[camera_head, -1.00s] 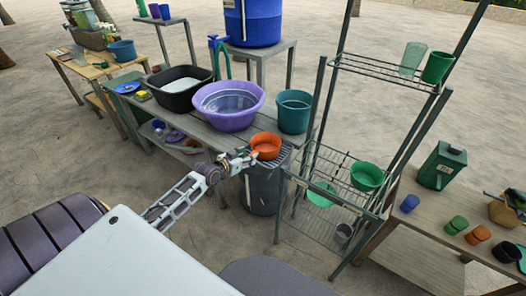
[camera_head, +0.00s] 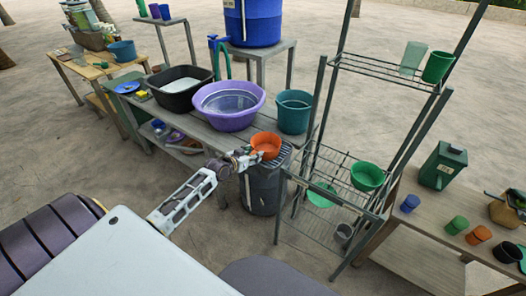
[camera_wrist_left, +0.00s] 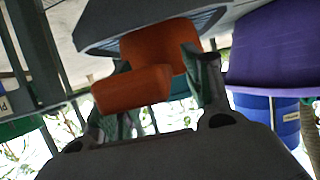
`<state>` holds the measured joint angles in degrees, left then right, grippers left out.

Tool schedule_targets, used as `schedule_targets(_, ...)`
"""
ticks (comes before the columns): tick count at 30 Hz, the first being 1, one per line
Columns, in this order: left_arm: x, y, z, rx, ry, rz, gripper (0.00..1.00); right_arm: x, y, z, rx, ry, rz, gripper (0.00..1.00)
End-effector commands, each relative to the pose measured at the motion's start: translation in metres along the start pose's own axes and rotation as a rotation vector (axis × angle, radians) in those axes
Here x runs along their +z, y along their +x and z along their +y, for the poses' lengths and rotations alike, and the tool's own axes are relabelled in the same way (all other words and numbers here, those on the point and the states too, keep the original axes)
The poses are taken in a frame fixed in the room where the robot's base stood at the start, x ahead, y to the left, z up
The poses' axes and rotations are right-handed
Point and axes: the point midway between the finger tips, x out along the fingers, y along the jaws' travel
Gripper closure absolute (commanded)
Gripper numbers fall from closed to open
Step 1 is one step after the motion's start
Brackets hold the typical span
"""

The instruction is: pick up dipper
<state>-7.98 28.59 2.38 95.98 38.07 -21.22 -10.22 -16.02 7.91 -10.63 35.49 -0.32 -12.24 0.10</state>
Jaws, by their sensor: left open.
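The open fingers of my left gripper (camera_wrist_left: 157,82) stand on either side of the handle. I cannot tell whether they touch it. My right gripper is out of view.
A purple basin (camera_head: 229,106) and a teal bucket (camera_head: 294,111) stand behind the dipper on the table (camera_head: 185,128). A grey bin (camera_head: 262,190) stands below. A metal rack (camera_head: 318,150) with green bowls rises close on the right.

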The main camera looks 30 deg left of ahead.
Motion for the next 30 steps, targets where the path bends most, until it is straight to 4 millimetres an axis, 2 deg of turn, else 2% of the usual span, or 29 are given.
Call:
schedule_targets(6, -0.0001, -0.0002, 0.0, 0.0, 0.0, 0.0, 0.5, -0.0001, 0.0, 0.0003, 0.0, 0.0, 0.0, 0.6)
schedule_targets(18, -0.0001, -0.0002, -0.0001, 0.0, 0.0, 0.0, 1.0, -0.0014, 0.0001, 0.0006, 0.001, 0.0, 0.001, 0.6)
schedule_targets(30, -0.0062, -0.0022, -0.0001, 0.0, 0.001, 0.002, 1.0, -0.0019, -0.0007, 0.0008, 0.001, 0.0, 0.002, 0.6)
